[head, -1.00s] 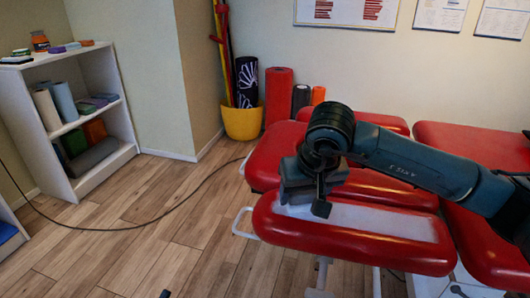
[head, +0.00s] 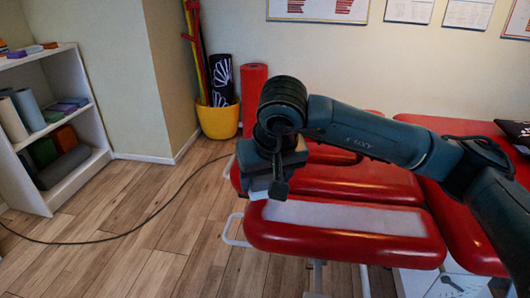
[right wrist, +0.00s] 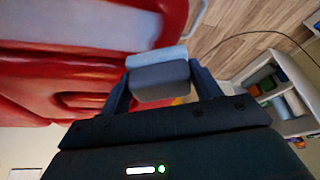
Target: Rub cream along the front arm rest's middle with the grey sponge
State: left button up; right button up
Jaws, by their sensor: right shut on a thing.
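The front arm rest (head: 345,247) is a red pad at the front of the couch in the head view. A pale whitish strip of cream (head: 345,217) runs along most of its top. My right gripper (head: 266,188) is at the pad's left end, shut on the grey sponge (right wrist: 160,80). The sponge has a paler bluish face on its far side in the right wrist view. In the head view only a light edge of the sponge (head: 258,195) shows below the jaws. I cannot tell whether it touches the pad. My left gripper is not in view.
Other red couch pads (head: 355,183) lie behind the arm rest. A yellow bin (head: 218,121) with rolls stands by the wall. A white shelf (head: 75,180) stands at the left. A dark cable (head: 130,232) crosses the open wooden floor.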

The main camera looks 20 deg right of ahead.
notch_tip(320, 180, up, 4)
jog(key=shift+f+p, duration=0.25)
jog(key=shift+p, duration=0.65)
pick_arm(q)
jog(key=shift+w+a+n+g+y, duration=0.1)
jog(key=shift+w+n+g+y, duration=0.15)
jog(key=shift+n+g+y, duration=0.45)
pick_arm(e)
jog(key=shift+r, duration=0.35)
